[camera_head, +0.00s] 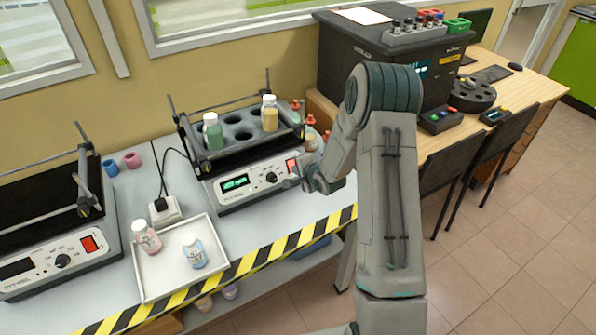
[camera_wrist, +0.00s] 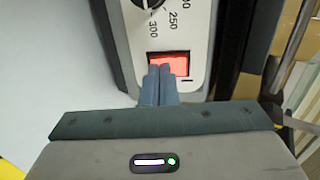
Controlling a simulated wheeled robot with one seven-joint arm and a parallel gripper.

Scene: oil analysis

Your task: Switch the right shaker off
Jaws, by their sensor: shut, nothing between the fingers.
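The right shaker (camera_head: 250,180) stands on the bench with its green display (camera_head: 235,183) lit. A green-filled bottle (camera_head: 212,132) and a yellow-filled bottle (camera_head: 270,113) sit in its rack. Its red switch (camera_head: 292,166) is partly covered by my arm's end in the head view. In the wrist view the switch (camera_wrist: 172,60) glows red. My gripper (camera_wrist: 160,70) is shut and empty, its fingertips over the lower left part of the switch. I cannot tell whether they touch it. In the head view my gripper (camera_head: 296,180) is at the shaker's front right.
The left shaker (camera_head: 60,245) stands at the left with a red switch (camera_head: 89,243). A white tray (camera_head: 150,275) with two bottles lies between the shakers. A power strip (camera_head: 165,212) sits behind it. Several red-capped bottles (camera_head: 310,135) stand right of the right shaker.

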